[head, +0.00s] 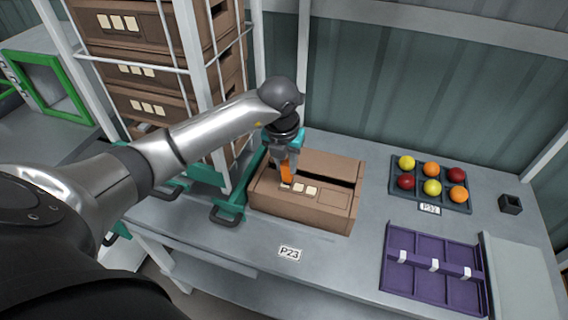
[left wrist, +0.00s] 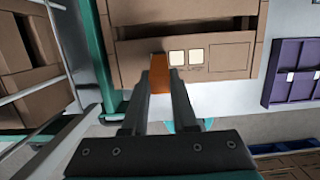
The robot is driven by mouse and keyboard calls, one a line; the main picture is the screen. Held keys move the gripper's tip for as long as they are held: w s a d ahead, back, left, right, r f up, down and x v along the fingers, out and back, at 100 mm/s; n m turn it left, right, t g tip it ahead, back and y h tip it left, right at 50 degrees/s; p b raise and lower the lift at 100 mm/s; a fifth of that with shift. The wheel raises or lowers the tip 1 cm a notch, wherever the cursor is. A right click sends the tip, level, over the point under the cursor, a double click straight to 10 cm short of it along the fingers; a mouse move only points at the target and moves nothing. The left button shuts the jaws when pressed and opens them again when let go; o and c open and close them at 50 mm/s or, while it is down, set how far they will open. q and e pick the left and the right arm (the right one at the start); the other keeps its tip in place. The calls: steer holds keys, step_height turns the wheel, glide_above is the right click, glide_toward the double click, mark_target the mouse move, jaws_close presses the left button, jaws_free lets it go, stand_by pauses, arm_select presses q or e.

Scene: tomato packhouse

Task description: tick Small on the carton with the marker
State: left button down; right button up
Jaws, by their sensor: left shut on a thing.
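The carton (head: 325,208) is a brown cardboard box on the grey bench, with pale square boxes on its front upper face. It also shows in the left wrist view (left wrist: 225,72), with two pale squares clear and the leftmost place hidden behind the marker. My left gripper (head: 286,170) is above the carton's left part, shut on the orange marker (head: 287,174). The marker (left wrist: 159,75) points at the carton beside the left pale square. I cannot tell whether its tip touches the cardboard. Any print by the squares is too small to read. My right gripper is not in view.
A tray (head: 445,207) of red, orange and yellow tomatoes stands to the right of the carton. A purple divided tray (head: 405,286) lies nearer the front, and a small dark cup (head: 510,204) sits far right. Stacked brown crates (head: 150,75) stand in a white rack at left.

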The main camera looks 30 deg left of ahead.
arm_select(q)
steer(key=shift+s+a, duration=0.2)
steer(key=shift+s, duration=0.2)
steer(key=shift+r, duration=0.1)
steer(key=shift+w+p+v, duration=0.2)
steer(key=shift+p+v, duration=0.6)
steer(key=shift+v, duration=0.15)
steer(key=shift+w+p+v, duration=0.2)
steer(key=shift+p+v, duration=0.65)
steer(key=shift+v, duration=0.1)
steer(key=shift+w+p+v, duration=0.2)
steer(key=shift+p+v, duration=0.6)
steer(key=shift+v, duration=0.2)
steer(key=shift+a, duration=0.15)
